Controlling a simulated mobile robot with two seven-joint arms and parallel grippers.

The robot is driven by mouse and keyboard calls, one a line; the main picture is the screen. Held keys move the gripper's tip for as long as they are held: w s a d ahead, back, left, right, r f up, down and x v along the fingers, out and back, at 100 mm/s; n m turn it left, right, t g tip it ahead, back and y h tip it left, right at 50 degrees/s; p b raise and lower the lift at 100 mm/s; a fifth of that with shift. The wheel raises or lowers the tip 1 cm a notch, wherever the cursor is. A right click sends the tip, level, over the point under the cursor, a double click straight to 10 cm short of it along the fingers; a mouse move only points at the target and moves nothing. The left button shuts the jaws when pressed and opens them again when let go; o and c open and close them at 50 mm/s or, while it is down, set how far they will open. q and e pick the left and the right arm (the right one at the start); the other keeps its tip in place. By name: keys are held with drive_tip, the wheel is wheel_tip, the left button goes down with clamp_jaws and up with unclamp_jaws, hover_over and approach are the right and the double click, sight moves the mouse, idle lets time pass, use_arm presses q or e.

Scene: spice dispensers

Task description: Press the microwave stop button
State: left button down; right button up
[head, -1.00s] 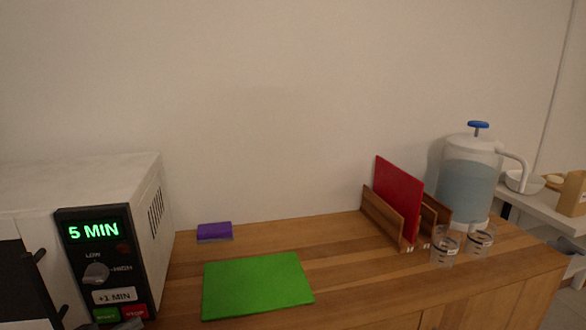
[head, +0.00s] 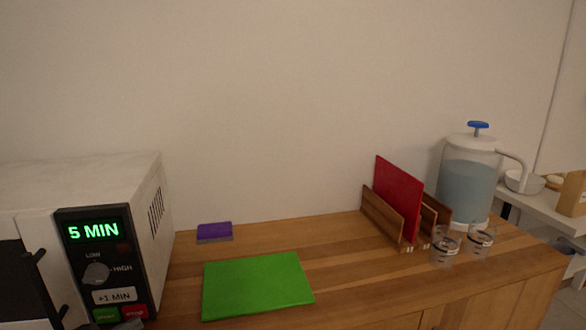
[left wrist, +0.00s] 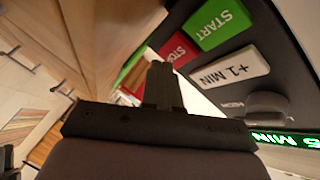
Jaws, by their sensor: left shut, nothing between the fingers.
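The microwave (head: 88,180) stands at the left, with a black control panel and a display that reads 5 MIN. Its red stop button (head: 134,312) is low on the panel, right of the green start button (head: 105,315). My left gripper (head: 130,324) barely shows at the bottom edge, just below the stop button. In the left wrist view its shut, empty fingers (left wrist: 163,82) point at the red stop button (left wrist: 178,50) and overlap its edge. I cannot tell whether they touch it. My right gripper is not in view.
The +1 MIN button (head: 114,296) and a round knob (head: 96,273) sit above the stop button. A green board (head: 257,285) and a purple sponge (head: 214,231) lie on the wooden counter. A rack with a red board (head: 398,198), glasses and a water dispenser (head: 467,178) stand at the right.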

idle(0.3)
use_arm(q)
drive_tip(key=shift+w+a+b, duration=0.1)
drive_tip(key=shift+w+b, duration=0.35)
idle(0.3)
drive_tip(key=shift+s, duration=0.45)
drive_tip(key=s+d+p, duration=0.1)
drive_tip(key=s+p, duration=0.1)
drive_tip(key=s, duration=0.3)
drive_tip(key=shift+s+d, duration=0.3)
drive_tip(key=shift+s, duration=0.1)
